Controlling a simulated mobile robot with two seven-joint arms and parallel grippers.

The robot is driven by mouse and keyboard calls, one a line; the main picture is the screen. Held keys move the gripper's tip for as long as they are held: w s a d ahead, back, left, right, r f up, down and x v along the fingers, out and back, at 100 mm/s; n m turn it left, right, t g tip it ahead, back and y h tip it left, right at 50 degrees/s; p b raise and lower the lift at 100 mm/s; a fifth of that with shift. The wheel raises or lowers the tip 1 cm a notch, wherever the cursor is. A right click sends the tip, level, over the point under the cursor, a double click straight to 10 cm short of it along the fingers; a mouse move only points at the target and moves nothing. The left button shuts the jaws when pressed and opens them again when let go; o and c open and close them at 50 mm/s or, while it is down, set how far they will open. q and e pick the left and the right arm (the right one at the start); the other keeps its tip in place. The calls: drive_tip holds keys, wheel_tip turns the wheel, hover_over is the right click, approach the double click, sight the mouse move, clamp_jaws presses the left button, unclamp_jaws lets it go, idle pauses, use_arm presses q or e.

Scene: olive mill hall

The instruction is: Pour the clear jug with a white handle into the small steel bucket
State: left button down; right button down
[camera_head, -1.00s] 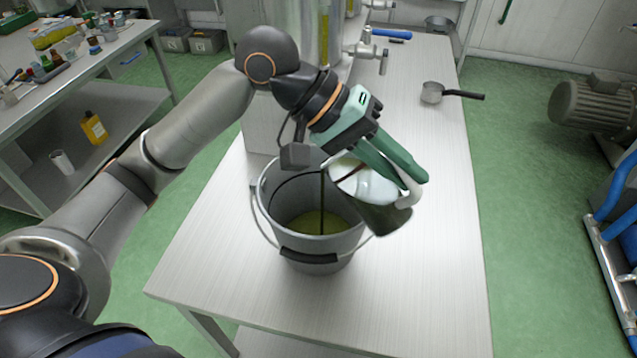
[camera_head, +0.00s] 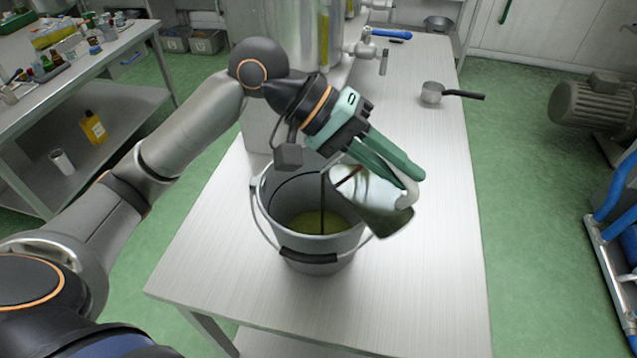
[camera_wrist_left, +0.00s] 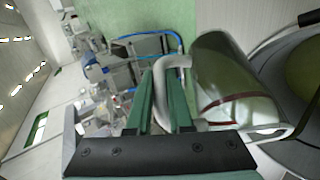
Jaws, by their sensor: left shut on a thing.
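My left gripper (camera_head: 395,170) is shut on the white handle of the clear jug (camera_head: 372,205). The jug is tipped, its mouth toward the left, over the right rim of the small steel bucket (camera_head: 312,259). A thin dark stream runs from the jug down into the bucket, where yellow-green liquid lies. In the left wrist view the green fingers hold the handle beside the jug (camera_wrist_left: 232,80), and part of the bucket (camera_wrist_left: 290,150) shows at the right. My right gripper is not in view.
The bucket stands on a pale table (camera_head: 420,290) with its wire handle folded down at the front. A steel tank (camera_head: 300,35) with taps stands behind. The table's right side is clear.

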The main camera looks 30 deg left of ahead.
use_arm(q)
drive_tip(key=shift+w+a+n+h, duration=0.2)
drive_tip(key=shift+a+n+h, duration=0.2)
drive_tip(key=shift+a+h, duration=0.7)
idle(2.3)
drive_tip(key=shift+w+a+f+h+b, duration=0.1)
drive_tip(key=shift+w+a+h+b, duration=0.1)
drive_tip(key=shift+a+h+b, duration=0.35)
drive_tip(key=shift+w+a+h+b, duration=0.2)
drive_tip(key=shift+a+h+b, duration=0.2)
drive_tip(key=shift+a, duration=0.25)
idle(0.6)
drive_tip(key=shift+w+a+f+n+h+b, duration=0.1)
drive_tip(key=shift+a+f+n+h+b, duration=0.05)
drive_tip(key=shift+a+n+h+b, duration=0.2)
idle(0.4)
drive_tip(key=shift+s+d+r+g+y+p, duration=0.15)
drive_tip(key=shift+d+r+y+p, duration=0.1)
drive_tip(key=shift+d+r+p, duration=0.25)
drive_tip(key=shift+s+d+r+g+y+p, duration=0.15)
drive_tip(key=shift+d+r+y+p, duration=0.15)
drive_tip(key=shift+p, duration=0.4)
drive_tip(key=shift+s+d+m+y+p, duration=0.25)
drive_tip(key=shift+d+m+y+p, duration=0.25)
drive_tip(key=shift+d, duration=0.5)
drive_tip(key=shift+d+f+y+b, duration=0.25)
drive_tip(key=shift+f+b, duration=0.1)
drive_tip(key=shift+f, duration=0.1)
